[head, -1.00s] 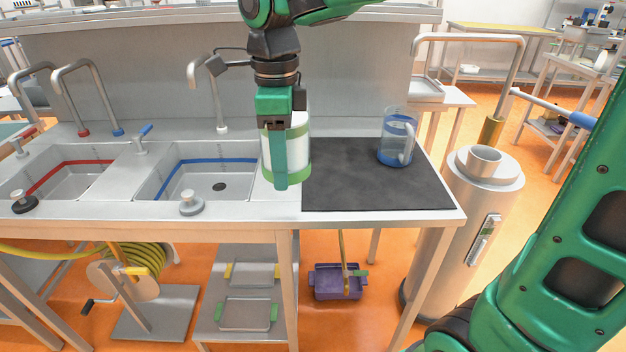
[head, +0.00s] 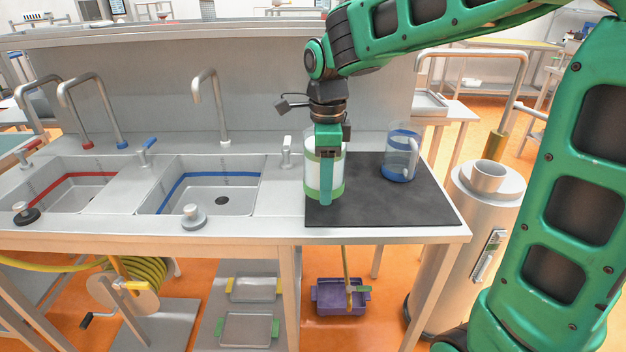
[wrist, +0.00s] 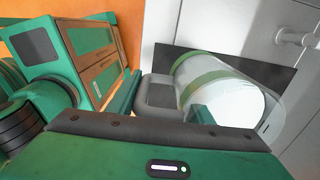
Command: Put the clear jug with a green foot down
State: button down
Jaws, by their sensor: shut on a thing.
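The clear jug with a green foot (head: 337,183) is upright at the left end of the black mat (head: 400,211) in the head view. It has a white fill or band and a green band near its base. My gripper (head: 326,190) is shut on the jug from the near side and hides part of it. Whether the foot touches the mat or hovers just above it, I cannot tell. The jug also shows in the wrist view (wrist: 232,92), with the mat behind it.
A clear jug with a blue foot (head: 401,158) stands on the mat to the right. The blue-lined sink (head: 240,201) lies to the left, with a grey tap (head: 222,115) behind. A steel cylinder (head: 486,210) stands beyond the counter's right end. The mat's front right is clear.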

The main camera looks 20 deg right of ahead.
jog(key=shift+w+f, duration=0.1)
jog(key=shift+f, duration=1.9)
jog(key=shift+f, duration=0.1)
jog(key=c, duration=0.9)
grip_release()
notch_tip(320, 180, up, 12)
jog(key=shift+r, duration=0.1)
